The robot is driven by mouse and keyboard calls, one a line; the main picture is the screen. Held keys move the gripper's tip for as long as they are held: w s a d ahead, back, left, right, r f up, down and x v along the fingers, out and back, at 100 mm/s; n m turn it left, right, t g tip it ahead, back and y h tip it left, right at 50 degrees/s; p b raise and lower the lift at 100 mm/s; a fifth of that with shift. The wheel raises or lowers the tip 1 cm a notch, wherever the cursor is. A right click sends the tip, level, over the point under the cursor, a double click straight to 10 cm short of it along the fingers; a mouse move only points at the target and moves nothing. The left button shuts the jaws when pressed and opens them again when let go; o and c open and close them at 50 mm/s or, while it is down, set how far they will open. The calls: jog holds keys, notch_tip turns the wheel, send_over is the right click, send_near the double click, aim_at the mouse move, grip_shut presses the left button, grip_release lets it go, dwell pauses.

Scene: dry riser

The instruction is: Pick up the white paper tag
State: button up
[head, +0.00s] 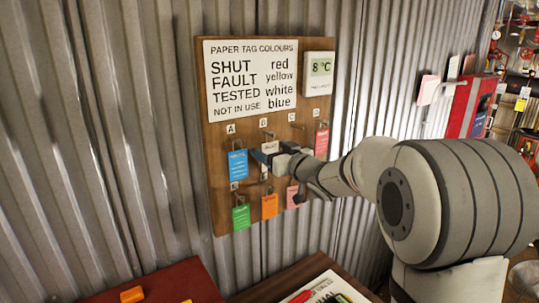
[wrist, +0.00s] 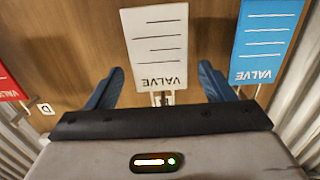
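The white paper tag (head: 270,147) hangs on the wooden board in the upper row, between the blue tag (head: 237,164) and the red tag (head: 321,141). In the head view my gripper (head: 262,157) covers its lower part. In the wrist view the white tag (wrist: 158,45) appears upside down, with lines and the word VALVE. My gripper (wrist: 161,70) is open, its two blue fingers apart on either side of the tag's VALVE end. No contact with the tag is visible. A hook (wrist: 162,98) shows just beyond that end, partly hidden by the gripper body.
Green (head: 241,217), orange (head: 270,206) and pink (head: 292,197) tags hang below on the board (head: 220,190). The blue tag (wrist: 265,40) is close beside one finger in the wrist view. A corrugated wall (head: 130,130) is behind. A red box (head: 465,105) is at right.

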jog(key=c, duration=1)
jog(key=shift+o, duration=0.2)
jog(key=shift+r, duration=0.6)
jog(key=b+v, duration=0.2)
jog(key=v, duration=1.6)
jog(key=shift+r, duration=0.15)
